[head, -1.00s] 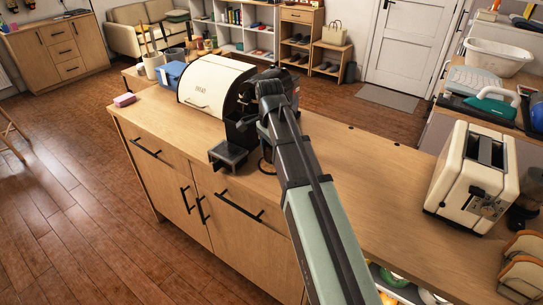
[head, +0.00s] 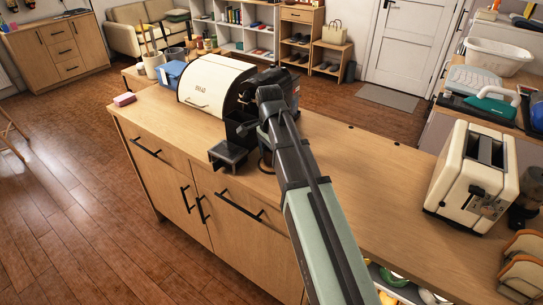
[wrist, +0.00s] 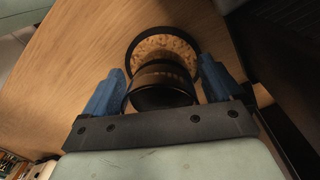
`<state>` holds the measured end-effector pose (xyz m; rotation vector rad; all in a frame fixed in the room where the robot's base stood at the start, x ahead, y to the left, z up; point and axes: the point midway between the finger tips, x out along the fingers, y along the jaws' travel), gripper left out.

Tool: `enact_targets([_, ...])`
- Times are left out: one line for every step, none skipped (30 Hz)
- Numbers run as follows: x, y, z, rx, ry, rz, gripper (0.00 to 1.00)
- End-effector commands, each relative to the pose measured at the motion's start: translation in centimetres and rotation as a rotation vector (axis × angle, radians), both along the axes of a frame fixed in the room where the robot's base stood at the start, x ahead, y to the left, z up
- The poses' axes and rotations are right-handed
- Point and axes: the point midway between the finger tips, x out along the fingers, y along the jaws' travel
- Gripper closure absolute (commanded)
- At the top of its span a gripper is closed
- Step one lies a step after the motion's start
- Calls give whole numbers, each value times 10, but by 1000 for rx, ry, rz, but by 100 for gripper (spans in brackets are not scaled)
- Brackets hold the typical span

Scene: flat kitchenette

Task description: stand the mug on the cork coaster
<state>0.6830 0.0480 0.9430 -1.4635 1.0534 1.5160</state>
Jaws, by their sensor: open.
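The dark mug (wrist: 160,84) is in the wrist view, between the two blue fingers of my gripper (wrist: 161,88). The fingers are spread, with one on each side of it. The round cork coaster (wrist: 160,43) has a dark rim and shows just beyond and around the mug's base. The mug appears to stand on the cork, but its contact with the cork is partly hidden. In the head view my gripper (head: 268,140) is mostly hidden behind my arm, beside the black machine. The mug cannot be made out there.
A toaster (head: 474,178) stands at the right. The counter between is mostly clear.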

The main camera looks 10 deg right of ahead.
Motion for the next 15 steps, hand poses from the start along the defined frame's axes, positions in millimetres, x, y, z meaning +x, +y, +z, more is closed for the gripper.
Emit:
enact_targets([0, 0, 0, 0, 0, 0, 8])
enact_targets([0, 0, 0, 0, 0, 0, 8])
enact_targets([0, 0, 0, 0, 0, 0, 8])
enact_targets([0, 0, 0, 0, 0, 0, 8])
enact_targets([0, 0, 1, 0, 0, 0, 8])
enact_targets([0, 0, 2, 0, -1, 0, 8])
enact_targets([0, 0, 4, 0, -1, 0, 8])
enact_targets([1, 0, 6, 0, -1, 0, 8])
enact_targets([1, 0, 9, 0, -1, 0, 8])
enact_targets([1, 0, 12, 0, -1, 0, 8])
enact_targets([2, 0, 15, 0, 0, 0, 8])
enact_targets([2, 0, 20, 0, -1, 0, 8])
enact_targets([2, 0, 25, 0, -2, 0, 8])
enact_targets([3, 1, 29, 0, -3, 0, 8])
enact_targets([3, 1, 36, 0, -2, 0, 8])
